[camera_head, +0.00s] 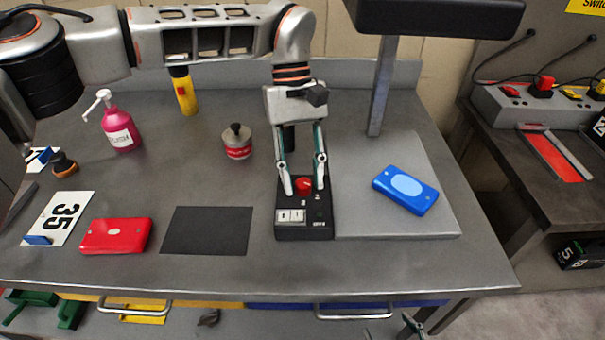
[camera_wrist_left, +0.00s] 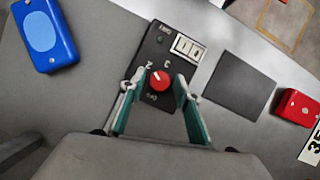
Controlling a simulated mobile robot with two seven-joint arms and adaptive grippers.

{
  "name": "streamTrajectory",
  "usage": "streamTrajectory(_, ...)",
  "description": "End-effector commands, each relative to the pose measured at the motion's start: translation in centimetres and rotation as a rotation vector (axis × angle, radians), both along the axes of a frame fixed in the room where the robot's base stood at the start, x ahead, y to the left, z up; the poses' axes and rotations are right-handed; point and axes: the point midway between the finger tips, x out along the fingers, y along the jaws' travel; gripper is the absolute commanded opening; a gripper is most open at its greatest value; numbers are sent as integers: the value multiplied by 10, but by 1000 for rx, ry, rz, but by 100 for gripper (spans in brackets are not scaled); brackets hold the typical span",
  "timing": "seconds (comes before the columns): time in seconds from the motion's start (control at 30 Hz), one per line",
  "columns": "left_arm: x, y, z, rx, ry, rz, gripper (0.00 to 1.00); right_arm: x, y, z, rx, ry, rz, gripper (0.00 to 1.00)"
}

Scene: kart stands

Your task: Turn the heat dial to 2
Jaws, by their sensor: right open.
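The red heat dial (camera_head: 303,186) sits on a black control box (camera_head: 305,229) with a white display at its near end. My left gripper (camera_head: 303,183) reaches down over the box, one finger on each side of the dial. In the left wrist view the dial (camera_wrist_left: 159,79) lies between the fingertips, with a small gap on both sides. Small white marks surround the dial; which mark it points to is too small to tell. My right gripper (camera_head: 391,329) shows only its fingertips at the bottom edge, open, below the table front.
A grey plate with a post (camera_head: 380,90) and black head stands right of the box; a blue case (camera_head: 405,190) lies on it.

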Motion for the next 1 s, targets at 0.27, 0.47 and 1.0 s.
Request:
streamTrajectory(0.27,0,0,0,0,2,1,38,-2,1,-1,1,4,2,66)
streamTrajectory(0.47,4,1,9,0,-1,2,38,3,0,2,-1,-7,3,66)
streamTrajectory(1.0,39,10,97,3,0,3,38,2,0,1,0,-4,1,66)
